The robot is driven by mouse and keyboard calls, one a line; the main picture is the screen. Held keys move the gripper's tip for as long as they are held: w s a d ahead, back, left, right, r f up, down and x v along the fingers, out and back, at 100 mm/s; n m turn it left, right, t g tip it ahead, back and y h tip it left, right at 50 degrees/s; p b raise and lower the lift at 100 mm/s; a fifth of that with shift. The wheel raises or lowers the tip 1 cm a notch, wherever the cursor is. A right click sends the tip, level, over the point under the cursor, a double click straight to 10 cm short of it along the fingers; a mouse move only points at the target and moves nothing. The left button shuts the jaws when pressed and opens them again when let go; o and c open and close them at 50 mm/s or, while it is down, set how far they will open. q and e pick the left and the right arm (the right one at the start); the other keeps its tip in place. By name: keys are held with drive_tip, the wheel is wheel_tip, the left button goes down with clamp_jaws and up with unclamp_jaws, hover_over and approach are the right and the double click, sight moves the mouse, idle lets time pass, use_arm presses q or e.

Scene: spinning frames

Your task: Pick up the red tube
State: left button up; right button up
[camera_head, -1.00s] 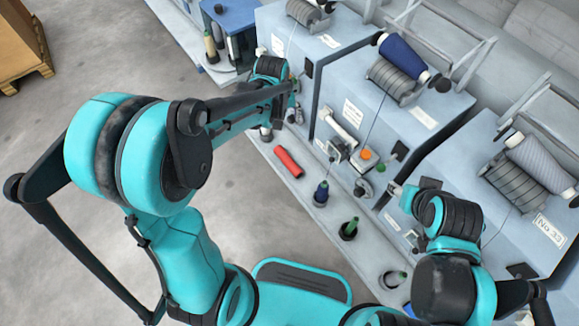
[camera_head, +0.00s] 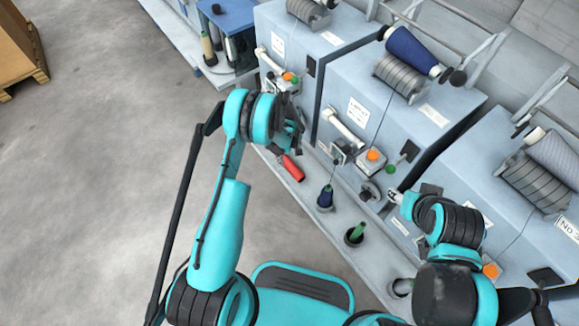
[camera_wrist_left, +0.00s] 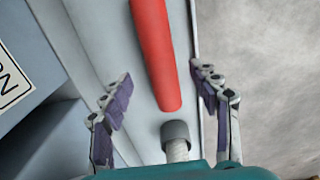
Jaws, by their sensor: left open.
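The red tube (camera_head: 292,168) lies on the grey ledge (camera_head: 308,193) at the front of the spinning machines. In the head view my left gripper (camera_head: 291,150) is over its far end and hides part of it. In the left wrist view the red tube (camera_wrist_left: 157,55) runs lengthwise from the top edge to between the fingers. My left gripper (camera_wrist_left: 160,100) is open, with one finger on each side of the tube and apart from it.
A dark blue bobbin (camera_head: 326,196) and a green one (camera_head: 356,232) stand on the ledge nearer to me. A grey peg holder (camera_wrist_left: 175,134) is just below the tube's end in the wrist view. Machine housings (camera_head: 350,95) rise behind the ledge.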

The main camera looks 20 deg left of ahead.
sight(289, 161)
use_arm(q)
drive_tip(key=f, duration=0.1)
drive_tip(key=f+b, duration=0.1)
drive_tip(key=f, duration=0.1)
drive_tip(key=f+b, duration=0.1)
drive_tip(key=f, duration=0.1)
drive_tip(key=shift+w+a, duration=0.1)
drive_tip(key=shift+a, duration=0.15)
drive_tip(key=shift+r, duration=0.1)
drive_tip(key=shift+c, duration=0.3)
drive_tip(key=c, duration=1)
drive_tip(key=shift+r, duration=0.1)
drive_tip(key=shift+c, duration=0.2)
